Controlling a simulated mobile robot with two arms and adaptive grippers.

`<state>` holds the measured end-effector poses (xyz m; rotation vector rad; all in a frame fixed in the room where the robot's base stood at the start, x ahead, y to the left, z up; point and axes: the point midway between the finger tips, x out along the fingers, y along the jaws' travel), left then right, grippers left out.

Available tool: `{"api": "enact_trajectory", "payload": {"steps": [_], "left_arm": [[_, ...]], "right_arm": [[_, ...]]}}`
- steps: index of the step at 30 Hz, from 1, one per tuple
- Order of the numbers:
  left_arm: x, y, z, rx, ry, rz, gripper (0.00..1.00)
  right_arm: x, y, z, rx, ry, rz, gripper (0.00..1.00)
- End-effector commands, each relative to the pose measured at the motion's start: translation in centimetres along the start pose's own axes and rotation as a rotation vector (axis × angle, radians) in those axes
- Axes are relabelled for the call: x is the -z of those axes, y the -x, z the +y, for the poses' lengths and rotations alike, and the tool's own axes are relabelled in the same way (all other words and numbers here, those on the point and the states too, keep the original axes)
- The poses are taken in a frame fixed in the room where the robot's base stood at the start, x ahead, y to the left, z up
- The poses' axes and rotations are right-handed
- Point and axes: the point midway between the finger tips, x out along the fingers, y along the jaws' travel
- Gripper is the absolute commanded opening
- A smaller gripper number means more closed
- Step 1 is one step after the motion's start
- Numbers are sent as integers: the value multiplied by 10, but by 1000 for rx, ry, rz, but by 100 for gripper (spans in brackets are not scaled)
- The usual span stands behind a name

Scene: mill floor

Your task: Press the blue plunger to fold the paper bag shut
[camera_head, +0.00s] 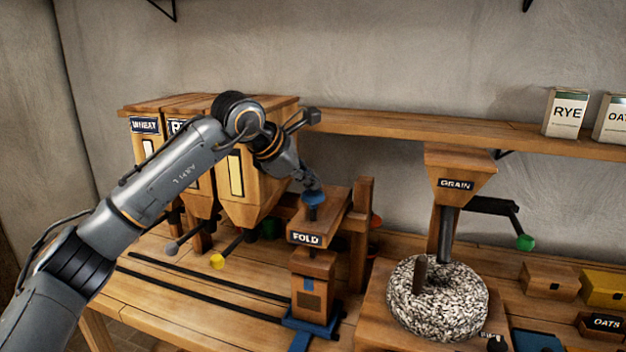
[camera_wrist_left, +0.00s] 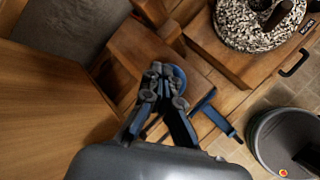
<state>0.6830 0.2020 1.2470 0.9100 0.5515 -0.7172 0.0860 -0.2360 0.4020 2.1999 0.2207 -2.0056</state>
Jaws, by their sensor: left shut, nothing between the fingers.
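The blue plunger (camera_head: 313,198) is a round blue knob on top of the wooden block labelled FOLD (camera_head: 305,238). My left gripper (camera_head: 311,185) points down with its fingers shut and empty, right at the knob; whether it touches cannot be told. In the left wrist view the shut fingertips (camera_wrist_left: 160,72) cover part of the blue knob (camera_wrist_left: 178,78). The brown paper bag (camera_head: 312,283) stands upright under the FOLD block on a blue carriage (camera_head: 312,326). The bag's top is close below the block. My right gripper is not in view.
Wooden hoppers, one labelled WHEAT (camera_head: 145,126), stand left behind my arm. A stone mill (camera_head: 438,300) with a GRAIN hopper (camera_head: 458,180) stands to the right. A shelf (camera_head: 420,133) runs along the wall. Black rails (camera_head: 200,286) cross the bench. A grey bin (camera_wrist_left: 268,135) shows in the left wrist view.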

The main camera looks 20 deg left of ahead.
Motion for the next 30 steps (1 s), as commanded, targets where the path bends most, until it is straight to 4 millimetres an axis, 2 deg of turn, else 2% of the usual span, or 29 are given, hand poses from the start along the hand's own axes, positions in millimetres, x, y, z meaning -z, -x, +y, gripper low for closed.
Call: {"api": "enact_trajectory", "payload": {"steps": [30], "left_arm": [[4, -5, -4, 3, 1, 4, 0]], "right_arm": [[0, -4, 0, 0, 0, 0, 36]]}}
